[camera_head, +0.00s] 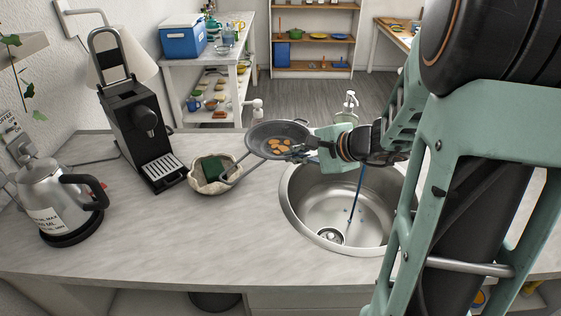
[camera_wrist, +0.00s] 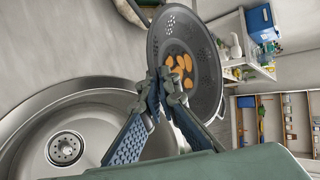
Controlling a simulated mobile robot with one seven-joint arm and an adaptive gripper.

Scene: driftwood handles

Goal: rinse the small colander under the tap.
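The small colander (camera_head: 262,133) is dark grey, with holes in its wall and several orange-brown pieces inside. My gripper (camera_head: 318,146) is shut on its near rim and holds it raised at the back left of the sink. In the wrist view my two fingers (camera_wrist: 162,92) pinch the rim of the colander (camera_wrist: 203,62), apart from the basin. The steel sink (camera_head: 301,212) is to the right, with a round drain. A thin blue stream (camera_head: 355,195) falls into the basin, away from the colander. The tap's spout is hidden behind my arm.
A bowl (camera_head: 203,187) with a green sponge (camera_head: 211,168) stands left of the sink, under the colander's handle side. The coffee machine (camera_head: 133,120) and kettle (camera_head: 55,200) are farther left. A soap bottle (camera_head: 348,106) stands behind the sink. The front counter is clear.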

